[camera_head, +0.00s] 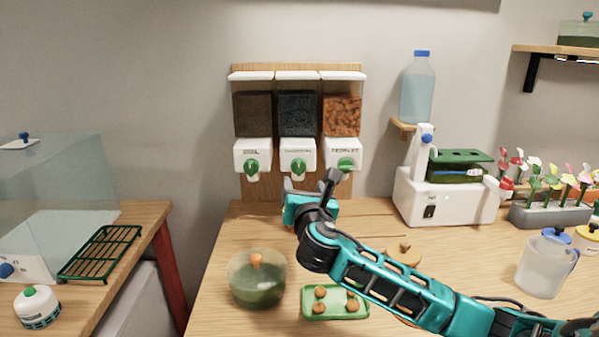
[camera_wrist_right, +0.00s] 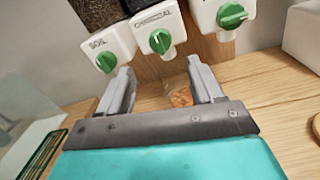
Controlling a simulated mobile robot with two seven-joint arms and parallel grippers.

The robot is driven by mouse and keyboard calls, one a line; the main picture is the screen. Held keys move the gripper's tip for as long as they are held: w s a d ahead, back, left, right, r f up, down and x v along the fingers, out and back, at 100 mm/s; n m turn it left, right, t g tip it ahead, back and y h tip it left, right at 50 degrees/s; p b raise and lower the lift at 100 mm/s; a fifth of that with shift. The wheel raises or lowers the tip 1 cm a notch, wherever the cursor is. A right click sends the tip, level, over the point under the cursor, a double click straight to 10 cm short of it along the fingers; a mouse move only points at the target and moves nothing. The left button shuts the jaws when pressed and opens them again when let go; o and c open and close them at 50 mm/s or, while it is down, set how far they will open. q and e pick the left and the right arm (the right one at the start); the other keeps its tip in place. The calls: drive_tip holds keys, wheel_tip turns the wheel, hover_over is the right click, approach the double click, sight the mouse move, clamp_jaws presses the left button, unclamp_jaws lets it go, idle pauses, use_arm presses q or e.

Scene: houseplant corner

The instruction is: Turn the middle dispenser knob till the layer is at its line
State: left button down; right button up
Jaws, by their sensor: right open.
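Three dispensers hang side by side on the wooden backboard (camera_head: 345,190). The middle dispenser (camera_head: 297,114) holds dark grey material, and its green knob (camera_head: 298,166) is on the white front below. The middle knob (camera_wrist_right: 160,41) also shows in the wrist view, just beyond my fingertips and between them. My right gripper (camera_head: 310,184) is open and empty, a little below the middle knob and apart from it. A clear vessel (camera_wrist_right: 180,92) with an orange-brown layer is on the table beyond the fingers in the wrist view. My gripper hides it in the head view. I cannot make out a line on it.
The left knob (camera_head: 252,167) and right knob (camera_head: 345,164) flank the middle one closely. A glass bowl (camera_head: 257,282) and a green tray (camera_head: 335,314) are at the table front. A white machine (camera_head: 440,205) and a water bottle (camera_head: 417,88) are at right.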

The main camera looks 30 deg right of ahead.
sight(299, 171)
drive_tip(key=x, duration=0.8)
drive_tip(key=shift+w+d, duration=0.25)
drive_tip(key=shift+w, duration=0.15)
drive_tip(key=shift+c, duration=0.4)
drive_tip(key=c, duration=1)
